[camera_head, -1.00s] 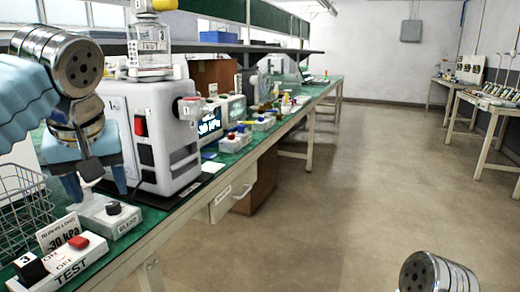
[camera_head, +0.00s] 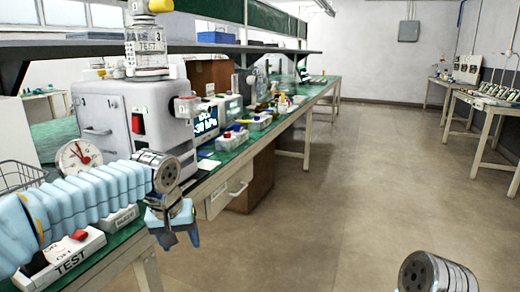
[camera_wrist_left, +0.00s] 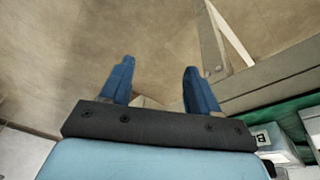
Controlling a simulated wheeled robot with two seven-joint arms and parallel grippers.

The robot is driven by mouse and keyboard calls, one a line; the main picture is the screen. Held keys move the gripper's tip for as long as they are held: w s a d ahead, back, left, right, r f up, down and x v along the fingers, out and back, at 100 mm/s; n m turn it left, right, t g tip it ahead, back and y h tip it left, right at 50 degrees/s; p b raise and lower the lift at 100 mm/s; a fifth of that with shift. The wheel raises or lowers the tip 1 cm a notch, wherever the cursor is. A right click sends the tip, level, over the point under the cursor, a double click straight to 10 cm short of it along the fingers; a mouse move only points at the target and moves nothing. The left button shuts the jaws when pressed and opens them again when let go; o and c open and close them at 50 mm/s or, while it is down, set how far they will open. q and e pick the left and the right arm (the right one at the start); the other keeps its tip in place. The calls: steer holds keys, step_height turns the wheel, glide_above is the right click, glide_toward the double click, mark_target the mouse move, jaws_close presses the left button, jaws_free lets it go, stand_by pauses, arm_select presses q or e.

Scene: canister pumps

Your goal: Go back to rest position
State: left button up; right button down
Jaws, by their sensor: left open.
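My left gripper (camera_head: 174,238) hangs at the front edge of the workbench, pointing down over the floor, with nothing in it. In the left wrist view its two blue fingers (camera_wrist_left: 158,82) stand apart with bare floor between them. The left arm, in a light blue sleeve, lies across the lower left and hides part of the bench. At the bottom right of the head view only a metal joint of my other arm shows; the right gripper is out of the picture.
The green-topped workbench (camera_head: 252,143) carries a white pump unit (camera_head: 160,118), a dial gauge (camera_head: 78,156), a TEST switch box (camera_head: 75,258) and a wire basket (camera_head: 18,174). Open floor (camera_head: 350,200) lies to the right. A second table (camera_head: 487,101) stands at the far right.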

arm_select(q)
steer(key=s+d+f+g+h, duration=0.1)
steer(key=d+f, duration=0.2)
steer(key=f, duration=0.7)
steer(key=s+d+f+m+h, duration=0.1)
steer(key=s+d+f, duration=0.1)
steer(key=f, duration=0.7)
steer(key=s+d+f+g+h, duration=0.1)
steer(key=d+f+h, duration=0.15)
steer(key=f, duration=0.75)
steer(key=s+f+n, duration=0.1)
steer(key=s+f, duration=1.4)
steer(key=s, duration=0.2)
steer(key=shift+s+f+y, duration=0.35)
steer(key=shift+f, duration=0.05)
